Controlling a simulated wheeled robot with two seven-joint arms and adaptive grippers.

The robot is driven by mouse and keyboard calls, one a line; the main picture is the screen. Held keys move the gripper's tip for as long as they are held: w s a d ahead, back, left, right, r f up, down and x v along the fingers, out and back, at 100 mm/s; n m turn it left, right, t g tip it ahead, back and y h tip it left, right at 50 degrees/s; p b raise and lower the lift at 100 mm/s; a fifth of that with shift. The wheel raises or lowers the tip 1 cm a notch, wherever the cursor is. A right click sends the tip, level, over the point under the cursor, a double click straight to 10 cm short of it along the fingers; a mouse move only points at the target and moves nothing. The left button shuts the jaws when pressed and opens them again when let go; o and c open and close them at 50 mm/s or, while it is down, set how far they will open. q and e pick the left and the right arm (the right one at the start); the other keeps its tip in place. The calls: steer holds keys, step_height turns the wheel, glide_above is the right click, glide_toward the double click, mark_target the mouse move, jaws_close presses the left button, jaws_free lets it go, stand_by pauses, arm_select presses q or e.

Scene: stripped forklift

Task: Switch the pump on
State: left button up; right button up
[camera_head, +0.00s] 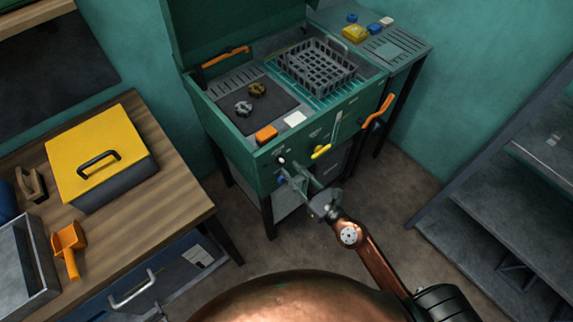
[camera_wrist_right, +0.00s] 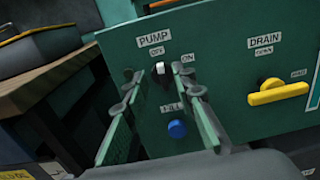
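The pump switch (camera_wrist_right: 162,75) is a small black knob with a white tip on the green front panel of the washer, under the label PUMP. OFF is marked at its upper left and ON at its right. The white tip points up, nearer OFF. It shows small in the head view (camera_head: 281,160). My right gripper (camera_head: 297,172) is open and empty at the panel. In the wrist view its two fingers (camera_wrist_right: 157,86) stand left and right of the switch, apart from it. Whether the tips touch the panel I cannot tell. My left gripper is not in view.
A blue FILL button (camera_wrist_right: 177,129) sits below the switch, between the fingers in the wrist view. A yellow DRAIN handle (camera_wrist_right: 278,93) is to the right. A wooden bench (camera_head: 185,200) stands left, a grey shelf (camera_head: 480,200) right. An orange handle (camera_head: 378,112) sticks out at the washer's right.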

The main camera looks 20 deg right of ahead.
mark_target(283, 162)
steer(key=shift+x, duration=1.85)
steer(key=shift+f, duration=0.1)
steer(key=shift+c, duration=0.5)
jaws_close()
